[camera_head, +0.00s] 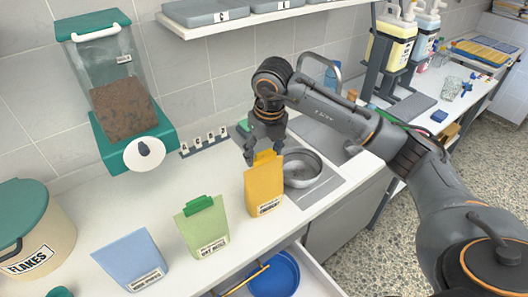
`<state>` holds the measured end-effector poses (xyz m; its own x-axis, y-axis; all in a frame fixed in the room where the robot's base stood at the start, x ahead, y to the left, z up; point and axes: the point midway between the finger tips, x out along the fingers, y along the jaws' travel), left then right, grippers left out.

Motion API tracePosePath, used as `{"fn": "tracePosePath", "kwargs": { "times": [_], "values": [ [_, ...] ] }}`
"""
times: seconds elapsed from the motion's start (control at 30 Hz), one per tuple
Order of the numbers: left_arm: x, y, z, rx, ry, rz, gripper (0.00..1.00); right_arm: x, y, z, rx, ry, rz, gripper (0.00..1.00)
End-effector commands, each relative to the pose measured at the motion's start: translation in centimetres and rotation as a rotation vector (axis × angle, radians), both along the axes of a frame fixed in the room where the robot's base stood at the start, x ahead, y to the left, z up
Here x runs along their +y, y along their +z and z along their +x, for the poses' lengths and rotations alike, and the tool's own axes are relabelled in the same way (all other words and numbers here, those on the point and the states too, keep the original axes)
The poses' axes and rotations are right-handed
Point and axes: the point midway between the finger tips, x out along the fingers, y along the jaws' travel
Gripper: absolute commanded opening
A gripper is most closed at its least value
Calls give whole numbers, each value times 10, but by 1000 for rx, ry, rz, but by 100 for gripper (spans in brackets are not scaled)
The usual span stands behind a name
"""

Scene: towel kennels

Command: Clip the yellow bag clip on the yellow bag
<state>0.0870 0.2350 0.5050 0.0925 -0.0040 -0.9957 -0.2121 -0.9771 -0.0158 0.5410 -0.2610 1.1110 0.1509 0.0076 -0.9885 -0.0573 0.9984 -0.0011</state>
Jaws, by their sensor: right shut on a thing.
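The yellow bag (265,189) stands upright on the white counter, with a dark-lettered label low on its front. My right gripper (265,154) points down at the bag's top edge. It is shut on the yellow bag clip (265,157), which is at the top of the bag between the fingers and partly hidden by them. I cannot tell whether the clip grips the bag or only touches it. My left gripper is out of view.
A green bag (205,230) with a green clip (198,205) and a blue bag (131,260) stand to the left on the counter (100,203). A sink with a metal bowl (302,168) is close at right. An open drawer with a blue bowl (274,277) is below.

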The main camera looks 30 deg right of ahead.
Motion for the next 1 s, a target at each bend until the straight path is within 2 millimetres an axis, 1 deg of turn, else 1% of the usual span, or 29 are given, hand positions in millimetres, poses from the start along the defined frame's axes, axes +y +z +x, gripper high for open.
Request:
{"fn": "tracePosePath", "kwargs": {
  "times": [0.47,1.0],
  "values": [
    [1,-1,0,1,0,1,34,0,0,0,1,0,0,50],
    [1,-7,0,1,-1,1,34,0,-4,0,1,0,0,50]
  ]
}}
